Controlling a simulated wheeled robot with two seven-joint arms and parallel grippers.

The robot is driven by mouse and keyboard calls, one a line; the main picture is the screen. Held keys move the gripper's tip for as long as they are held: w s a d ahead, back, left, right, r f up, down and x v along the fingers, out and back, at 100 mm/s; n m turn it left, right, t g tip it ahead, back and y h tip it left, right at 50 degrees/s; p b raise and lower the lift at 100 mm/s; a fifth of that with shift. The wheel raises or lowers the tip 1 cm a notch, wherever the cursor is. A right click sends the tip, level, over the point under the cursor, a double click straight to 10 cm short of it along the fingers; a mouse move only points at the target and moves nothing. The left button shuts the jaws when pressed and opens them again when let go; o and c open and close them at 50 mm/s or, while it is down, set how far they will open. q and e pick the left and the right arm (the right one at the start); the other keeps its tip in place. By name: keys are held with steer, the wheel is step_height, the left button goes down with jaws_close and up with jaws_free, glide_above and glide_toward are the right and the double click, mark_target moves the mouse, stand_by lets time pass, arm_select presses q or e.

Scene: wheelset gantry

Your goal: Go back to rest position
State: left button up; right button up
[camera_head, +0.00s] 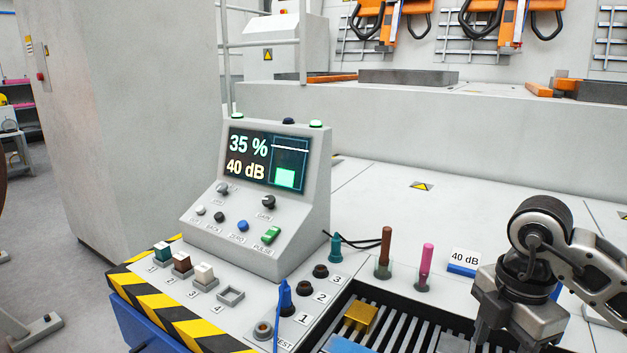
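My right gripper (512,325) hangs down at the lower right, over the right part of the slatted black tray (425,321). Its two finger bodies show, but the tips run to the bottom edge, so I cannot see whether they are open or shut, or hold anything. My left gripper is not in view. The grey console (305,210) stands at the centre left, and its screen (267,160) reads 35 % and 40 dB.
A blue plug (285,298) stands near sockets marked 1 to 3. Brown (385,247) and pink (426,262) sticks stand upright behind the tray. A gold block (360,316) lies in it. A 40 dB card (464,259) stands left of my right arm. Striped edging (165,310) borders the bench.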

step_height(320, 180, down, 10)
steer(key=shift+f+b, duration=0.1)
steer(key=shift+b, duration=0.35)
step_height(320, 180, up, 4)
steer(key=shift+f, duration=0.1)
steer(key=s+a+r+p, duration=0.3)
steer(key=s+a+r, duration=0.7)
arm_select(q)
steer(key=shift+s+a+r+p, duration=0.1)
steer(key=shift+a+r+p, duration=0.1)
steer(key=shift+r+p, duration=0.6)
arm_select(e)
steer(key=w+n, duration=0.1)
steer(key=n, duration=1)
steer(key=w+d+f+n, duration=0.1)
steer(key=w+n, duration=0.1)
steer(key=n, duration=0.9)
steer(key=w+n, duration=0.1)
steer(key=n, duration=1)
steer(key=shift+w+d+f, duration=0.2)
steer(key=shift+w+d, duration=0.1)
